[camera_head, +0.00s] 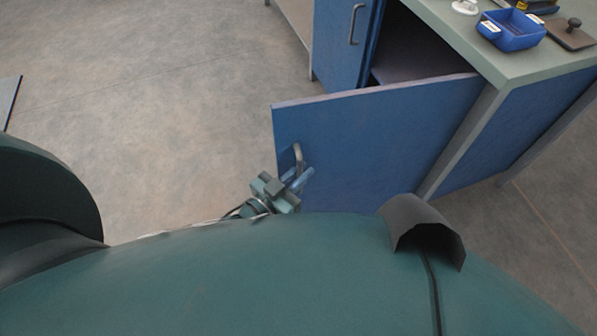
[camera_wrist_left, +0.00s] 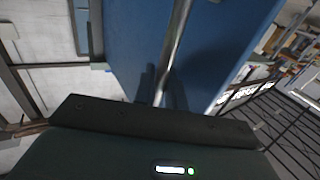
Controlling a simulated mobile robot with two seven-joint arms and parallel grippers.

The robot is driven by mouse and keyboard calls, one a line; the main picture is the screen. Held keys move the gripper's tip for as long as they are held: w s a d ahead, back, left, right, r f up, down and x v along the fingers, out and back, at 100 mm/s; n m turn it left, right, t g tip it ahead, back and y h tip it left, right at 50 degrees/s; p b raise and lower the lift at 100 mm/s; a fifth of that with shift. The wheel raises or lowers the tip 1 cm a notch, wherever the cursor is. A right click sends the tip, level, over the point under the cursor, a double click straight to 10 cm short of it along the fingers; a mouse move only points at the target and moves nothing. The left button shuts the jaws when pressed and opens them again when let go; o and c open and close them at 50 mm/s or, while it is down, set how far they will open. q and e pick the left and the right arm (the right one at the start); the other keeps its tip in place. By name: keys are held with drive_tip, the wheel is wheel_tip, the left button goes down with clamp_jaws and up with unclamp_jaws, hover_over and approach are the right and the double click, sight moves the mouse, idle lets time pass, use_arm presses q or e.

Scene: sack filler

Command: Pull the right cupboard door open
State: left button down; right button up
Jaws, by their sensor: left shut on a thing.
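The right cupboard door (camera_head: 375,140) is a blue panel standing well open, swung out from the cupboard front. Its metal handle (camera_head: 298,155) is near the door's free edge. My left gripper (camera_head: 297,176) is at this handle and shut on it; the fingers are small and partly hidden in the head view. In the left wrist view the blue door (camera_wrist_left: 200,50) fills the middle, and the metal handle (camera_wrist_left: 175,50) runs down to the gripper (camera_wrist_left: 160,95). My right gripper is not in view.
The left cupboard door (camera_head: 340,40) looks closed, with its own handle. The dark cupboard interior (camera_head: 415,45) shows behind the open door. A blue bin (camera_head: 511,30) and a dark plate with a knob (camera_head: 571,33) sit on the worktop (camera_head: 460,25). The floor (camera_head: 170,120) at left is clear.

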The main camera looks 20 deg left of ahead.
use_arm(q)
drive_tip(key=shift+s+d, duration=0.25)
drive_tip(key=shift+d, duration=0.05)
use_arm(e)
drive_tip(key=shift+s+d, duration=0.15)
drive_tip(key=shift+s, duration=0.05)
use_arm(q)
drive_tip(key=c, duration=1.6)
unclamp_jaws()
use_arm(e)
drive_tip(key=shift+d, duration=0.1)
use_arm(q)
drive_tip(key=shift+o, duration=0.2)
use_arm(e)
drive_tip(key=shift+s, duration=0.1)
use_arm(q)
drive_tip(key=shift+s+a, duration=0.1)
